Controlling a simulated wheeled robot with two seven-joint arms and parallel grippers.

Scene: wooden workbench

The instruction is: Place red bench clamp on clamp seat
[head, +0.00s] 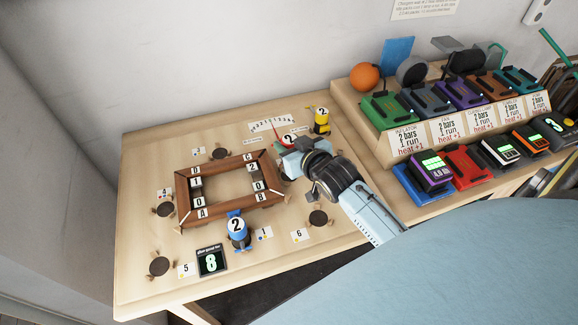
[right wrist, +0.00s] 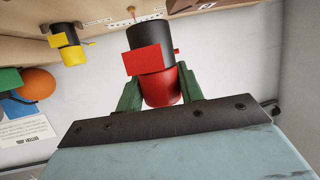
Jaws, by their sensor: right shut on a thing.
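The red bench clamp (head: 289,139), tagged 2, is at the far right corner of the wooden frame (head: 236,212). My right gripper (head: 293,154) is shut on it. In the right wrist view, the green fingers grip the clamp's red end (right wrist: 160,88), and its black part (right wrist: 150,45) points toward the bench; I cannot tell whether it touches. Dark round seats show behind the frame (head: 219,153), at its left (head: 165,209), at front left (head: 159,267) and at right (head: 318,217). Any seat under the red clamp is hidden. My left gripper is not in view.
A blue clamp (head: 238,234) stands before the frame, beside a display reading 8 (head: 211,261). A yellow clamp (head: 321,122) stands at the back right. A raised shelf (head: 347,104) with coloured docks and battery packs borders the right.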

